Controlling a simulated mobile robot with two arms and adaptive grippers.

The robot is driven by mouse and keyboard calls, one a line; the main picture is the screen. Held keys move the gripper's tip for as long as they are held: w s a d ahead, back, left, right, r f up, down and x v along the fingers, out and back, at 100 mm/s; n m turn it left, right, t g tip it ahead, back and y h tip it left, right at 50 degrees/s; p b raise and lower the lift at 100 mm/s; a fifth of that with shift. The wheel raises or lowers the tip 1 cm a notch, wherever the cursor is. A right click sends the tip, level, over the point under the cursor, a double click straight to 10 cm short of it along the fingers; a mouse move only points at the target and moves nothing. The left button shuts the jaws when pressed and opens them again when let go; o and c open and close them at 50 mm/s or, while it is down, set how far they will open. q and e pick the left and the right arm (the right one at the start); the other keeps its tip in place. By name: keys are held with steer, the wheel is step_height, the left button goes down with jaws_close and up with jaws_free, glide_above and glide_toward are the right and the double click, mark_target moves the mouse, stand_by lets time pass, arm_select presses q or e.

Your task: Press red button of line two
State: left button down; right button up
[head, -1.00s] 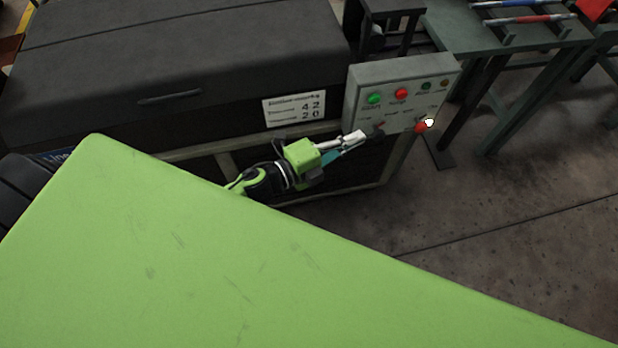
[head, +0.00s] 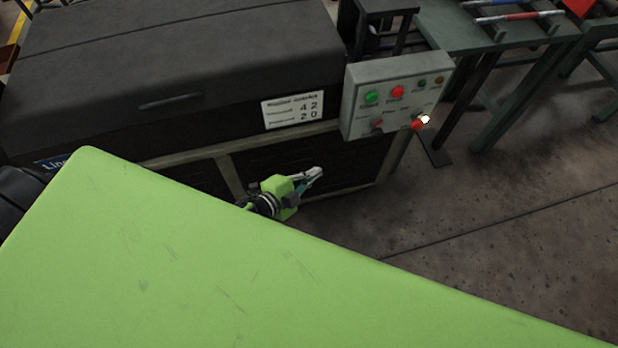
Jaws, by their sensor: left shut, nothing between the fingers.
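A grey control box (head: 362,97) is on the front right corner of the dark machine. A red and white knob (head: 420,121) is at the lower right of the box. My left gripper (head: 318,172) is shut and empty, below and left of the box, apart from it. A blue sign starting with "Line" (head: 54,162) is at the machine's left end, its number hidden behind my green body. My right gripper is not in view.
The dark machine (head: 170,60) fills the upper left, with a white notice (head: 292,110) on its front. A green steel table (head: 470,40) stands at the upper right. The concrete floor (head: 520,230) on the right is clear.

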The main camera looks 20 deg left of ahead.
arm_select(q)
steer(key=shift+s+a+f+n, duration=0.3)
steer(key=shift+s+f, duration=0.1)
steer(key=shift+f, duration=0.35)
stand_by(0.3)
steer(key=s+a+f+n+g+y, duration=0.2)
steer(key=s+a+f+n+g, duration=0.1)
steer(key=s+f, duration=0.5)
steer(key=s+a+f+n+g+y, duration=0.2)
steer(key=s+a+f+n, duration=0.15)
steer(key=s+f, duration=0.5)
steer(key=s+f+n+g, duration=0.3)
steer(key=s+f, duration=0.3)
steer(key=s, duration=0.5)
steer(key=s+f+n+g, duration=0.3)
steer(key=s+f, duration=0.3)
steer(key=s, duration=0.6)
steer(key=shift+n+g+y, duration=0.3)
steer(key=shift+n+y, duration=0.05)
steer(key=shift+y, duration=0.05)
